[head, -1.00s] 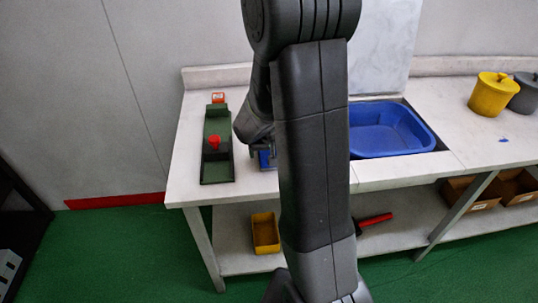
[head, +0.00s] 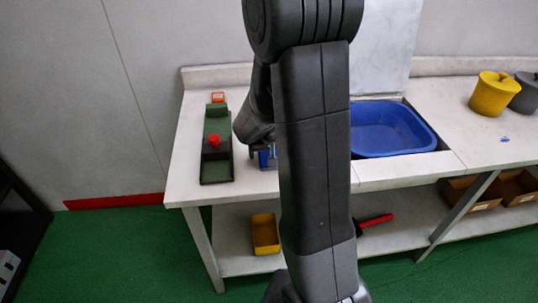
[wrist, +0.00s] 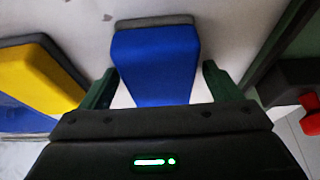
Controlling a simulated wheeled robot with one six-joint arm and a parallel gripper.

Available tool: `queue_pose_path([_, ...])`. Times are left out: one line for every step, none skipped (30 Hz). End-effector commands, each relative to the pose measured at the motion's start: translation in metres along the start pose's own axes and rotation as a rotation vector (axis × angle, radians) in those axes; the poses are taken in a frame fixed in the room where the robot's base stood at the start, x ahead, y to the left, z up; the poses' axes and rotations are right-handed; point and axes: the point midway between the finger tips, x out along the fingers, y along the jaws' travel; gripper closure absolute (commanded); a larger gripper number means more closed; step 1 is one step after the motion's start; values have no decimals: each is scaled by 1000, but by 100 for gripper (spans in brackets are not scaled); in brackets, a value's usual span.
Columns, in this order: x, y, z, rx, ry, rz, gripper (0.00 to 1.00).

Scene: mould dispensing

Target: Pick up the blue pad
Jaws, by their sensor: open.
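The blue pad (wrist: 155,65) lies on the pale worktop in the wrist view, with a grey strip along its far edge. My gripper (wrist: 158,84) is open, with one dark green finger at each side of the pad. The near end of the pad is hidden behind the gripper body. In the head view, a small part of the blue pad (head: 264,159) shows at my gripper (head: 263,150), and my arm hides much around it.
A yellow block (wrist: 40,72) lies left of the pad, with blue beside it. A green fixture with a red knob (head: 214,142) stands to the left in the head view. A blue basin (head: 390,130) sits to the right, with a yellow pot (head: 492,95) beyond.

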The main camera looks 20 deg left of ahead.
Motion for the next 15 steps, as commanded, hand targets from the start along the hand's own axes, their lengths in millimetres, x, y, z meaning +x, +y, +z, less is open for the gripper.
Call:
queue_pose_path([0, 0, 0, 0, 0, 0, 15])
queue_pose_path([0, 0, 0, 0, 0, 0, 21])
queue_pose_path([0, 0, 0, 0, 0, 0, 29])
queue_pose_path([0, 0, 0, 0, 0, 0, 35])
queue_pose_path([0, 0, 0, 0, 0, 0, 41])
queue_pose_path([0, 0, 0, 0, 0, 0, 49])
queue_pose_path([0, 0, 0, 0, 0, 0, 55])
queue_pose_path([0, 0, 0, 0, 0, 0, 61])
queue_pose_path([0, 0, 0, 0, 0, 0, 65])
queue_pose_path([0, 0, 0, 0, 1, 0, 65])
queue_pose_path([0, 0, 0, 0, 1, 0, 65])
queue_pose_path([0, 0, 0, 0, 1, 0, 65])
queue_pose_path([0, 0, 0, 0, 1, 0, 65])
queue_pose_path([0, 0, 0, 0, 1, 0, 65])
queue_pose_path([0, 0, 0, 0, 1, 0, 65])
